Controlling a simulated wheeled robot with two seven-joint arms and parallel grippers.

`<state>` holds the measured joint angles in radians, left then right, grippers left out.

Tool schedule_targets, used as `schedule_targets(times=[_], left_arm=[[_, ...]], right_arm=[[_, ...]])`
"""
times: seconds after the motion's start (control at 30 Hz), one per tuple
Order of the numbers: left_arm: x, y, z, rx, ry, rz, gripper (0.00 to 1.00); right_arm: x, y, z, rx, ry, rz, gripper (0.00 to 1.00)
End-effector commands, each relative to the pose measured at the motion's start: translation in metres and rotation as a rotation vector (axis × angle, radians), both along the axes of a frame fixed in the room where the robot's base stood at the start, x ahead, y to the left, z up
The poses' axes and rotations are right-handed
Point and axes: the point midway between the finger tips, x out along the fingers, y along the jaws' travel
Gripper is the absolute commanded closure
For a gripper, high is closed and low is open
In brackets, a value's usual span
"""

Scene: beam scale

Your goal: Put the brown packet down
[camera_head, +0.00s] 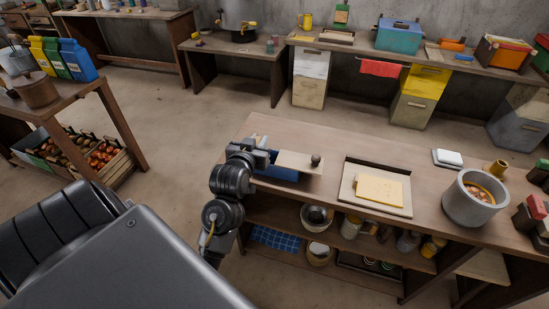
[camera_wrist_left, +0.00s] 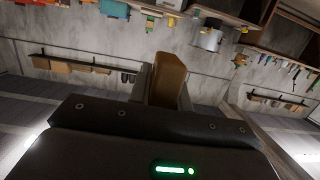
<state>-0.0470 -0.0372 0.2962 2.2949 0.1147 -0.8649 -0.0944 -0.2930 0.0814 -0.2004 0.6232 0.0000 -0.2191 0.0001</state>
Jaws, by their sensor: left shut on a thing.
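The brown packet (camera_wrist_left: 168,80) stands up between the two fingers of my left gripper (camera_wrist_left: 166,92) in the left wrist view. The fingers are shut on it. In the head view my left gripper (camera_head: 240,152) is at the left end of the wooden workbench (camera_head: 330,143), beside a blue tray-like thing (camera_head: 275,171). My own wrist and arm hide the fingers and the packet there, so I cannot tell how far the packet is from the bench top. My right gripper is in neither view.
A pale board with a dark knob (camera_head: 316,160) adjoins the blue thing. Right of it are a tray (camera_head: 349,198) with a yellow slab (camera_head: 379,190), a white block (camera_head: 447,157) and a grey pot (camera_head: 470,205). Yellow, green and blue bags (camera_head: 77,60) stand on the left table.

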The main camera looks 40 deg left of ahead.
Motion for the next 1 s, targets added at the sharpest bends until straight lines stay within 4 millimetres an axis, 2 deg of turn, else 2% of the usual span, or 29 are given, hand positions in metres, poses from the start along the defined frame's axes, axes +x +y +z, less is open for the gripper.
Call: schedule_targets(times=[0.3, 0.5, 0.63, 0.93, 1.0], left_arm=[[0.071, 0.037, -0.032, -0.001, 0.004, 0.0, 1.0], [0.098, 0.05, -0.071, -0.002, 0.002, 0.0, 1.0], [0.108, 0.055, -0.085, -0.001, 0.002, 0.0, 1.0], [0.115, 0.059, -0.095, 0.0, 0.001, -0.001, 1.0], [0.114, 0.058, -0.104, -0.001, 0.005, -0.001, 1.0]], right_arm=[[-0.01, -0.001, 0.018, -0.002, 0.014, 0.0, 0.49], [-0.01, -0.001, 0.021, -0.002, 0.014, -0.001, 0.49], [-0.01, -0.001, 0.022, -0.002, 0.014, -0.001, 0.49], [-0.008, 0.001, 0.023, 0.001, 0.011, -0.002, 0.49], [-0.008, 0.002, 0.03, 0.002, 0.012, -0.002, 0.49]])
